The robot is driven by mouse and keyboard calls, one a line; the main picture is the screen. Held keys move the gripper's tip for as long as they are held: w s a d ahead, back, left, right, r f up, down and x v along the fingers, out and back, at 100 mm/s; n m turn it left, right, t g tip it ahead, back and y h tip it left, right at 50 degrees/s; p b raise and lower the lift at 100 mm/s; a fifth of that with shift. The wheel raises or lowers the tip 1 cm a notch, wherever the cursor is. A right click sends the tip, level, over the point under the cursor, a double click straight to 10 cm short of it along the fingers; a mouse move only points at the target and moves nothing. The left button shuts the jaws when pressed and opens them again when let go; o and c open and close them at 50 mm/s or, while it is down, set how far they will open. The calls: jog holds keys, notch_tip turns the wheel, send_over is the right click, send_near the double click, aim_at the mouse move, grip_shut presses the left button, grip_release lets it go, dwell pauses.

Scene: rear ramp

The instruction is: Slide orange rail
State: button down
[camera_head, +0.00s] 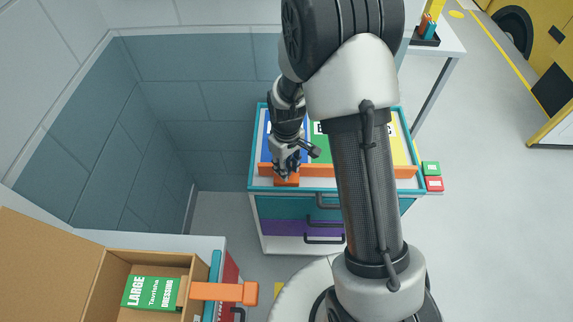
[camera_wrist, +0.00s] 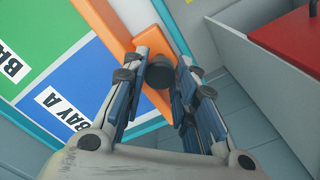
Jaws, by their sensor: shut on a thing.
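The orange rail (camera_head: 322,170) lies along the front edge of a teal-framed cabinet top (camera_head: 251,150), in front of the coloured bays. In the wrist view the rail (camera_wrist: 112,32) runs diagonally past my fingertips. My gripper (camera_head: 287,168) is at the rail's left end, above an orange block (camera_head: 287,179) there. In the wrist view my gripper (camera_wrist: 163,68) is shut around a dark round knob (camera_wrist: 160,73) at the rail. The fingers hide part of the contact. My arm covers part of the rail's right half in the head view.
Blue (camera_wrist: 70,98), green (camera_wrist: 40,45) and yellow (camera_head: 397,145) bays lie behind the rail. Green (camera_head: 431,168) and red (camera_head: 434,184) boxes stand right of the cabinet. An open carton (camera_head: 90,265) is at lower left. Drawer handles (camera_head: 323,240) protrude in front.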

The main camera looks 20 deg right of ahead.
jog(key=shift+s+a+f, duration=0.1)
jog(key=shift+s, duration=0.2)
jog(key=c, duration=1.2)
grip_release()
jog(key=shift+c, duration=0.2)
jog(key=shift+w, duration=0.1)
jog(key=shift+r, duration=0.3)
notch_tip(320, 180, up, 12)
jog(key=shift+f, duration=0.2)
